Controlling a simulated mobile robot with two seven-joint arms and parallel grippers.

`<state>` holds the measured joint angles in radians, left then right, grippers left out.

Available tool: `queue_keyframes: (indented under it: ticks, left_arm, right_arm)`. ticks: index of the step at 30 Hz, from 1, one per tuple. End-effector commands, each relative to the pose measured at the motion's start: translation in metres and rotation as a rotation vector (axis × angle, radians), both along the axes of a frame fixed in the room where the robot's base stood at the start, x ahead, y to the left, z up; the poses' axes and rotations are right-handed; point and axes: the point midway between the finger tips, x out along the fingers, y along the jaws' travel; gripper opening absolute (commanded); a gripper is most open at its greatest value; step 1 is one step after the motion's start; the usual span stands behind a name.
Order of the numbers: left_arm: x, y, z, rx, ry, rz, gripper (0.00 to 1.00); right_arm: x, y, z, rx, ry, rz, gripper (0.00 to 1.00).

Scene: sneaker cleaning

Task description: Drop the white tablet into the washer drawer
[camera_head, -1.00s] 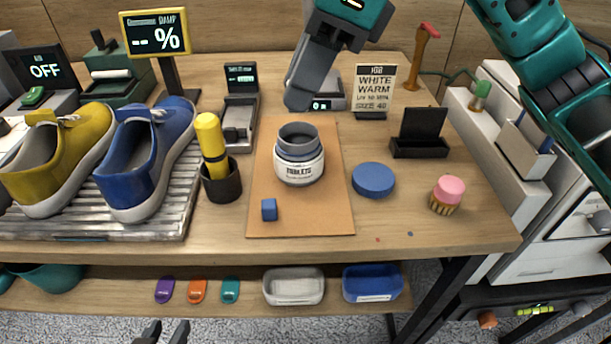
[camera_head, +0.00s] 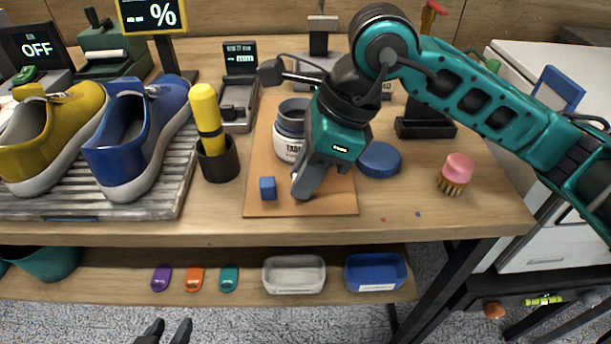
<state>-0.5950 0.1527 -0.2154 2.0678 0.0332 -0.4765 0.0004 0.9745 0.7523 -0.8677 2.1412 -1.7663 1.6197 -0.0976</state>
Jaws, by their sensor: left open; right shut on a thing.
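My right gripper (camera_head: 302,190) reaches in from the right, pointing down over the brown board (camera_head: 340,205), shut on a small pale thing at its fingertips. The fingers mostly hide this thing; it looks like the white tablet. A blue tablet (camera_head: 268,188) lies on the board just left of the fingertips. The open tablet jar (camera_head: 287,148) stands behind, partly covered by the gripper. The white washer (camera_head: 545,240) is at the far right, partly behind my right arm; I cannot make out its drawer clearly. My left gripper (camera_head: 166,335) is open and empty at the bottom edge.
A blue lid (camera_head: 379,159) and a pink-topped brush (camera_head: 456,175) are on the table to the right. A yellow-handled tool stands in a dark cup (camera_head: 219,163) at left. Blue and yellow shoes (camera_head: 140,140) sit on a ribbed tray. The front right table top is mostly clear.

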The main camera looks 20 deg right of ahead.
Motion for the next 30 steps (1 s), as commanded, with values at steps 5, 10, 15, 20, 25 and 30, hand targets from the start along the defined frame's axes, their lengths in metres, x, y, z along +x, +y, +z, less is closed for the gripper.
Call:
queue_keyframes:
  ticks: [5,10,15,20,25,30]
  left_arm:
    - [0.0001,0.0000,-0.0011,0.000,0.000,0.000,0.43]
    - [0.0003,0.0000,-0.0031,-0.001,-0.001,0.001,0.43]
    - [0.0004,-0.0002,-0.0045,-0.001,-0.001,0.002,0.43]
    - [0.0011,-0.0005,-0.0039,-0.003,-0.001,0.003,0.43]
    - [0.0018,-0.0005,-0.0033,-0.004,-0.003,0.003,0.43]
    - [0.0020,-0.0005,0.0010,-0.003,-0.004,0.003,0.43]
  right_arm:
    - [-0.0001,0.0000,-0.0056,0.001,-0.002,0.001,0.00]
    - [-0.0001,0.0000,-0.0074,0.001,-0.001,0.001,0.00]
    - [-0.0001,0.0002,-0.0082,0.001,-0.001,0.001,0.30]
    - [-0.0001,0.0002,-0.0082,0.001,-0.001,0.001,0.45]
    - [-0.0001,0.0002,-0.0082,0.001,-0.001,0.001,0.47]
    - [-0.0001,0.0002,-0.0044,0.001,-0.001,0.001,0.47]
